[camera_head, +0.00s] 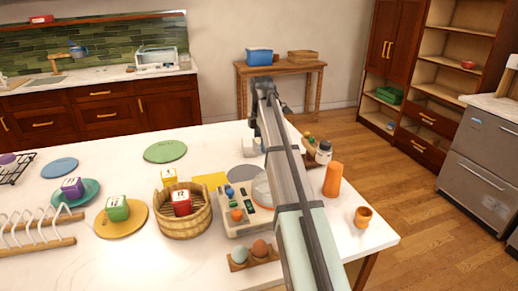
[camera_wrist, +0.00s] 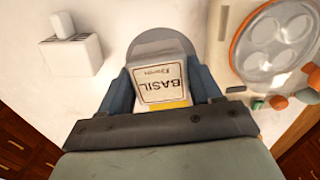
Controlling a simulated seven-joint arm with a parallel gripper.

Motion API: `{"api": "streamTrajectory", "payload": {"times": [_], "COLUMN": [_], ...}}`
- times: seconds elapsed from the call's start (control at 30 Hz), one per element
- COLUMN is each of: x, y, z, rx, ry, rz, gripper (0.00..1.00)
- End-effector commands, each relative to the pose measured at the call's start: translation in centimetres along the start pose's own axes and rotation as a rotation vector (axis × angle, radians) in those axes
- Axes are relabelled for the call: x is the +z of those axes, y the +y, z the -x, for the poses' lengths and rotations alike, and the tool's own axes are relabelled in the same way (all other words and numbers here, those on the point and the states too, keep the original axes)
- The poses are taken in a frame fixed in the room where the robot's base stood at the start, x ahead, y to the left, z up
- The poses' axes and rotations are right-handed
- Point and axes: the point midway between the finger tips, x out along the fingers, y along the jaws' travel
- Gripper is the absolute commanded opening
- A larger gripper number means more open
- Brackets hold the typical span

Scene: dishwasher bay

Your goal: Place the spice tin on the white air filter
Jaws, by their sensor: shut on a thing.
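My gripper (camera_wrist: 162,90) is shut on the spice tin (camera_wrist: 161,82), a white box-shaped tin labelled "BASIL" with a yellow band. The two dark blue fingers press its sides in the wrist view. Beyond the tin lies a grey disc (camera_wrist: 150,42), partly hidden by it. In the wrist view a white slotted block (camera_wrist: 72,52) with a small raised piece stands left of the tin, apart from it; it may be the air filter. In the head view a whitish thing (camera_head: 248,146) shows beside my arm, and my arm hides the tin.
A cream device with knobs (camera_head: 238,223) stands near the grey disc (camera_head: 242,174). A wooden basket (camera_head: 184,222), a yellow mat (camera_head: 211,180), a green plate (camera_head: 165,151), an orange bottle (camera_head: 332,180) and an egg holder (camera_head: 254,262) are around.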

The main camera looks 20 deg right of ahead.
Motion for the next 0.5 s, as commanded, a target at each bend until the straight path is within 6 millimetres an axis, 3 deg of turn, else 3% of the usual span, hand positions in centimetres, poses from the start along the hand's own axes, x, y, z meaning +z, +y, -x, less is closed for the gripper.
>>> {"api": "streamTrajectory", "payload": {"times": [0.17, 0.5], "x": [0.3, 2.0], "y": [2.9, 13.5], "z": [1.4, 5.2], "rx": [0.001, 0.002], "ry": [0.000, -0.001], "rz": [0.003, -0.004], "gripper": [0.32, 0.32]}}
